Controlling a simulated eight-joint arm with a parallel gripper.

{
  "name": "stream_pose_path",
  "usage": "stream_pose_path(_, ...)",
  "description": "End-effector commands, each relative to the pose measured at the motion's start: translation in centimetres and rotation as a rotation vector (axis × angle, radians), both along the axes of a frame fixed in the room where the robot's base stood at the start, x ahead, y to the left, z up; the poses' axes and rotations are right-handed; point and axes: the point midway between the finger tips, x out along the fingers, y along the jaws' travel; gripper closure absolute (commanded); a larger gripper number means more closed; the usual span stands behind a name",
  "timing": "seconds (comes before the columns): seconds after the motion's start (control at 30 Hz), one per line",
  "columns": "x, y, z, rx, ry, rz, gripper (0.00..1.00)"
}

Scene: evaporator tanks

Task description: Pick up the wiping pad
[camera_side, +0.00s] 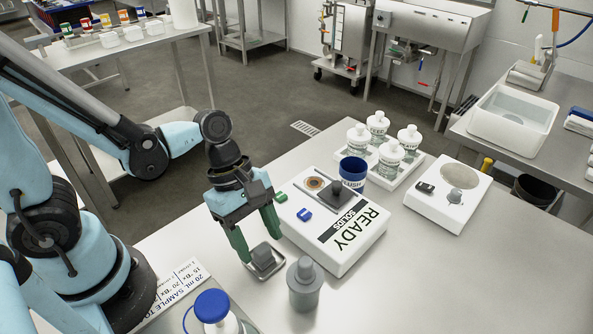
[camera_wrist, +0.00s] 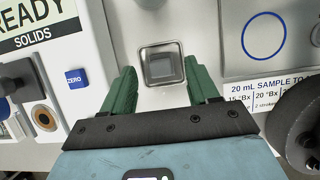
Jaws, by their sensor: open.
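The wiping pad (camera_side: 265,255) appears to be the small grey square block in a shallow square metal dish (camera_side: 270,274) on the white table. In the wrist view the pad (camera_wrist: 162,67) sits inside the dish's bright rim (camera_wrist: 161,44), between my green fingers. My gripper (camera_side: 259,247) points down with its fingers spread to either side of the pad. I cannot tell how high the fingertips are above the table. The wrist view shows nothing held in my gripper (camera_wrist: 160,72).
A white READY instrument (camera_side: 340,245) stands close right of my gripper. A blue cup (camera_side: 353,172), a tray of white-capped jars (camera_side: 393,180) and a white device (camera_side: 445,205) are farther right.

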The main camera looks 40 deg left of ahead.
Motion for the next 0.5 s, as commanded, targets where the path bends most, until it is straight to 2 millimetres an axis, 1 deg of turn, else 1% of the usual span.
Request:
stream_pose_path(0.1,0.02,-0.29,-0.70,0.000,0.000,0.000,0.40)
stream_pose_path(0.2,-0.01,-0.40,-1.00,0.000,0.000,0.001,0.40)
stream_pose_path(0.47,-0.04,-0.44,-1.08,0.000,0.000,0.001,0.40)
stream_pose_path(0.5,-0.04,-0.44,-1.08,0.000,0.000,0.001,0.44)
